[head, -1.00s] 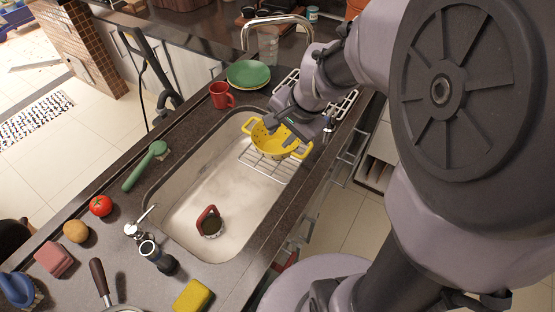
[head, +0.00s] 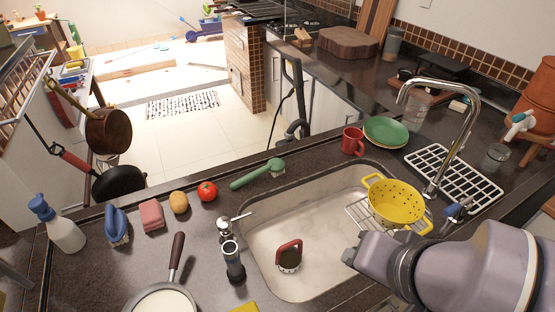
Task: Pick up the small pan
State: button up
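A pan (head: 162,301) with a dark brown handle (head: 176,257) lies on the counter at the bottom left in the head view. Its pale inside shows, and the bottom edge of the picture cuts it off. A copper-brown pan (head: 109,132) and a black pan (head: 119,181) with a red handle hang at the left. My gripper (head: 351,257) is at the end of my arm, low over the sink's right side. It is well to the right of the counter pan and touches none of the pans. Its fingers do not show clearly.
The sink (head: 268,232) holds a red-handled item (head: 289,255). A yellow colander (head: 395,203) sits on a wire rack near the tall faucet (head: 470,115). A dark grinder (head: 233,262), tomato (head: 207,191), potato (head: 179,203) and pink sponge (head: 151,215) stand near the pan.

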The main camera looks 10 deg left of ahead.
aim_at(169, 296)
jog(key=k+l+u, duration=0.1)
jog(key=u, duration=2)
jog(key=z, duration=2.45)
jog(key=u, duration=2)
jog(key=i+j+z, duration=0.1)
jog(key=j+z, duration=0.2)
jog(key=j, duration=0.55)
jog(key=j+z, duration=0.3)
jog(key=j, duration=0.55)
